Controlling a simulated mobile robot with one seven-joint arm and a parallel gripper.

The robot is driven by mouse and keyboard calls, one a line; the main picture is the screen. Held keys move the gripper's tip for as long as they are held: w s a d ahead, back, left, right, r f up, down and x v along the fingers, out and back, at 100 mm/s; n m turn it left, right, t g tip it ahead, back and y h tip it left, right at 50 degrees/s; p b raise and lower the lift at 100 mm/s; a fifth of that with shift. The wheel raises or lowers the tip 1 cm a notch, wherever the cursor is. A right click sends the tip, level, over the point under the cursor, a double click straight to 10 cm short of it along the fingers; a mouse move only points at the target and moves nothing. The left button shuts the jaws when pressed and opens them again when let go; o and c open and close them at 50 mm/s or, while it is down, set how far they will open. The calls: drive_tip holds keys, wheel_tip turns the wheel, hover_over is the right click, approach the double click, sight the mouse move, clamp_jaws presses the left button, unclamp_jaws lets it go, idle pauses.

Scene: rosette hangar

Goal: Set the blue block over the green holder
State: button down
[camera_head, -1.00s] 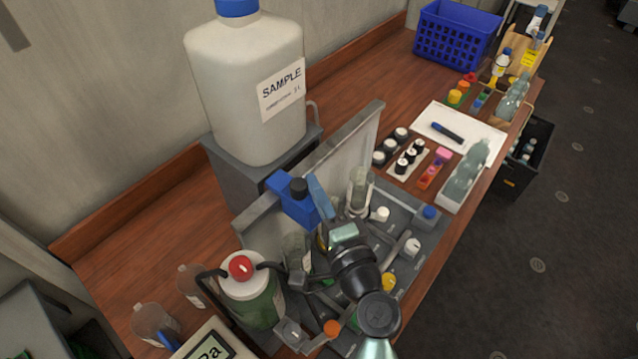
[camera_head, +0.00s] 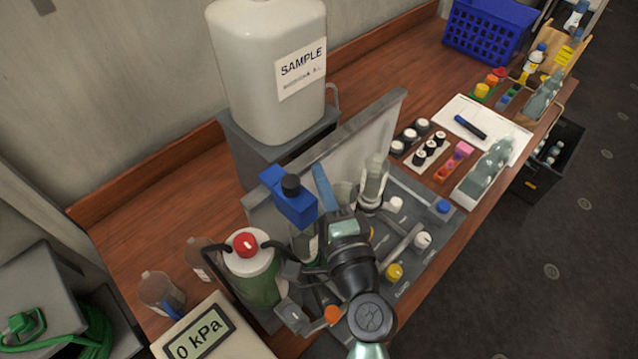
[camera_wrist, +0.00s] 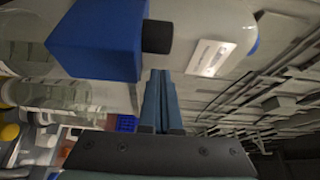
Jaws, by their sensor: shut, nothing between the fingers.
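The blue block (camera_head: 285,204) with a black knob sits at the top of an upright clear glass tube (camera_head: 304,243), on the grey bench unit. In the wrist view the blue block (camera_wrist: 97,42) is large at upper left, its black knob close to the fingertips. My gripper (camera_head: 322,187) is just right of the block in the head view. In the wrist view my gripper (camera_wrist: 160,75) has its blue fingers together and empty. I cannot pick out a green holder for sure; the tube's lower part is partly hidden by my arm. A green bottle with a red-topped cap (camera_head: 255,275) stands left of it.
A grey upright panel (camera_head: 365,135) stands behind the unit, with a large SAMPLE jug (camera_head: 270,75) behind it. Another glass vessel (camera_head: 374,182) stands right of my gripper. A pressure display (camera_head: 200,338) is at front left. Vials and a bottle tray (camera_head: 470,195) lie right.

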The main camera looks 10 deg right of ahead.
drive_tip(key=s+d+b, duration=0.2)
drive_tip(key=s+b, duration=0.2)
drive_tip(key=s, duration=0.6)
drive_tip(key=w+a+r+n+t, duration=0.1)
drive_tip(key=w+a+r+n, duration=0.2)
drive_tip(key=r, duration=0.4)
drive_tip(key=w+r+n+t+y, duration=0.1)
drive_tip(key=w+r+n, duration=0.1)
drive_tip(key=r+n, duration=0.3)
drive_tip(key=w+a+r+n+t, duration=0.1)
drive_tip(key=w+a+r+n, duration=0.15)
drive_tip(key=r, duration=0.55)
drive_tip(key=s+a+r+n+t+h, duration=0.1)
drive_tip(key=s+r+n+t, duration=0.2)
drive_tip(key=r, duration=0.9)
drive_tip(key=s+a+r+n+t+h, duration=0.1)
drive_tip(key=s+a+r+n+t, duration=0.1)
drive_tip(key=r, duration=1.1)
drive_tip(key=shift+s+n+t+h, duration=0.4)
drive_tip(key=shift+s+n+t, duration=0.25)
drive_tip(key=shift+s, duration=0.6)
